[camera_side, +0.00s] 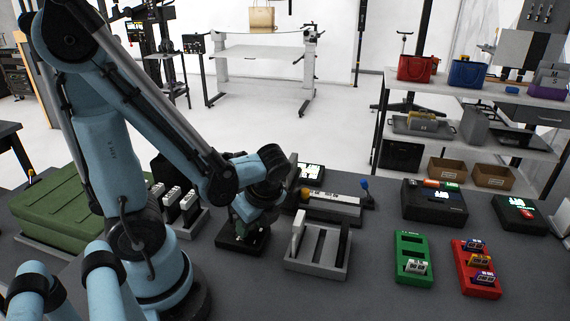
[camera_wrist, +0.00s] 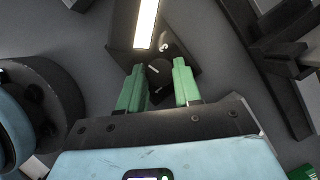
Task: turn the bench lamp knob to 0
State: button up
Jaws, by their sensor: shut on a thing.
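The bench lamp is a dark unit with a bright white bar (camera_wrist: 147,24) at the top of the wrist view. Its round black knob (camera_wrist: 157,74) sits just below the bar and carries a small light pointer mark. My gripper (camera_wrist: 159,67) has its two green fingers on either side of the knob, shut on it. In the side view my gripper (camera_side: 245,226) reaches down onto the dark base (camera_side: 240,243) of the lamp. My arm hides the knob there. A pale mark shows beside the knob, too small to read.
A grey slotted rack (camera_side: 318,262) stands close to the right of the lamp base. Green (camera_side: 412,255) and red (camera_side: 475,266) trays lie farther right. The front middle of the bench is clear.

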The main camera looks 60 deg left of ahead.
jog(key=n, duration=0.2)
jog(key=n+g+h, duration=0.1)
jog(key=n, duration=0.1)
jog(key=n+g, duration=0.1)
jog(key=n, duration=0.2)
jog(key=shift+w+a+h, duration=0.2)
jog(key=shift+w+h, duration=0.05)
jog(key=shift+h, duration=0.15)
jog(key=n+g+h, duration=0.1)
jog(key=n, duration=0.3)
jog(key=shift+a+n, duration=0.1)
jog(key=shift+n, duration=0.3)
jog(key=shift+a+n+h, duration=0.1)
jog(key=shift+n+h, duration=0.7)
jog(key=shift+n, duration=0.7)
jog(key=o, duration=1)
jog(key=shift+o, duration=0.2)
jog(key=v, duration=1.2)
jog(key=shift+w, duration=0.2)
